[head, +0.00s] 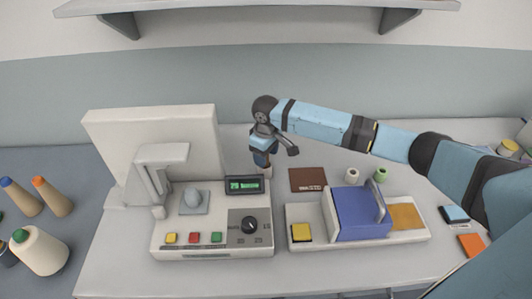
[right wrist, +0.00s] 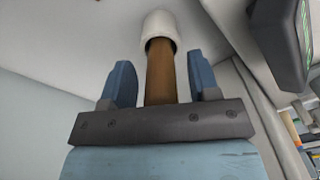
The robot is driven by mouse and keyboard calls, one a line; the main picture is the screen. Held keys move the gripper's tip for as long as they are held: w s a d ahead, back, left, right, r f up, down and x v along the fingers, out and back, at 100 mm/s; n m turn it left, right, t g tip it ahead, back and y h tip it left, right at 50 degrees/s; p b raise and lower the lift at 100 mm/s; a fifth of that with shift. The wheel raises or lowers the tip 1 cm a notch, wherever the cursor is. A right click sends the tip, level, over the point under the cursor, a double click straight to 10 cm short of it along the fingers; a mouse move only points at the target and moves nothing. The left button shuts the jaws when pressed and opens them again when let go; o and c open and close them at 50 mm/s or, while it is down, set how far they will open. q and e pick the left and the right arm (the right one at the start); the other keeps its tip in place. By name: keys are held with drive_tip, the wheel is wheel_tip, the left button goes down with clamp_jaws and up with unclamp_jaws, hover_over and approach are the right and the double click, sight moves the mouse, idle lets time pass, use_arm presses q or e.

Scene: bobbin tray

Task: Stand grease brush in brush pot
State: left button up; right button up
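My right gripper (head: 262,158) points down behind the grey machine, just behind its small green display. In the right wrist view its two blue fingers (right wrist: 160,85) stand apart on either side of a brown handle, the grease brush (right wrist: 160,72). A gap shows between the handle and each finger. The far end of the handle goes into the mouth of a white cylinder, which looks like the brush pot (right wrist: 160,28). The brush's bristles are hidden. In the head view a pale pot-like shape (head: 259,172) shows under the gripper, partly hidden. My left gripper is out of view.
The machine (head: 165,240) with a knob and coloured buttons stands in front of the gripper. To the right are a brown mat (head: 307,179), white and green spools (head: 352,175), and a tray with a blue block (head: 358,215).

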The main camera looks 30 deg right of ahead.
drive_tip(key=shift+r, duration=0.3)
wheel_tip(320, 180, up, 12)
drive_tip(key=shift+f+b, duration=0.15)
drive_tip(key=shift+b, duration=0.2)
idle(0.5)
